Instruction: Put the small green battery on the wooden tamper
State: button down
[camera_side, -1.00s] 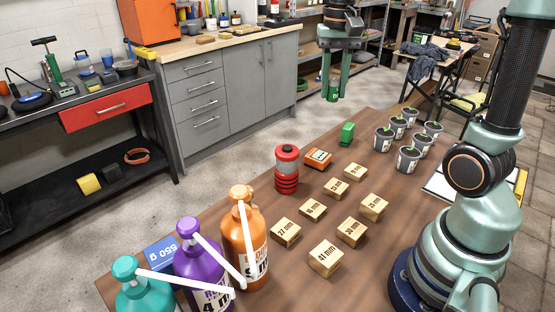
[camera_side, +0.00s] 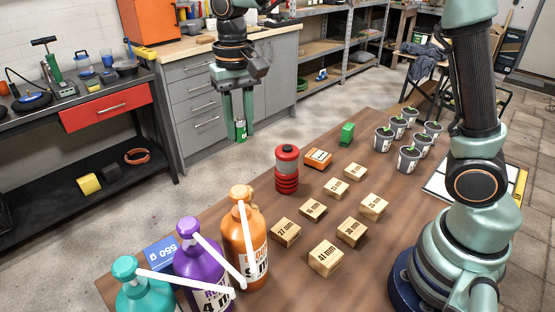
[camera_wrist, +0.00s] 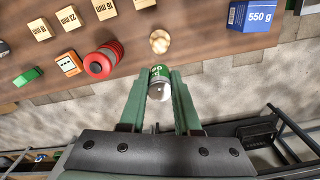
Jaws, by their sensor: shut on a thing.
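My gripper (camera_side: 238,136) is shut on the small green battery (camera_side: 241,130), a green and silver cylinder. In the side view it hangs in the air beyond the bench's far edge, left of the red stack. In the wrist view the battery (camera_wrist: 159,86) sits between the fingertips (camera_wrist: 160,77), its silver end facing the camera. A round, light wooden piece (camera_wrist: 160,41), which looks like the wooden tamper seen from above, stands on the bench just above the battery in that picture. The battery is apart from it. I cannot make out the tamper in the side view.
The red stack (camera_side: 287,170) and orange box (camera_side: 318,158) stand nearby, with a green block (camera_side: 347,134) beyond. A blue 550 g box (camera_wrist: 250,14) is right of the tamper. The orange bottle (camera_side: 243,240) is tall. Several wooden blocks (camera_side: 326,258) lie across the bench.

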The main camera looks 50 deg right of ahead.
notch_tip(320, 180, down, 13)
jog(key=shift+r, duration=0.1)
dwell(0.3)
jog(key=shift+f, duration=0.2)
jog(key=c, duration=0.6)
grip_release()
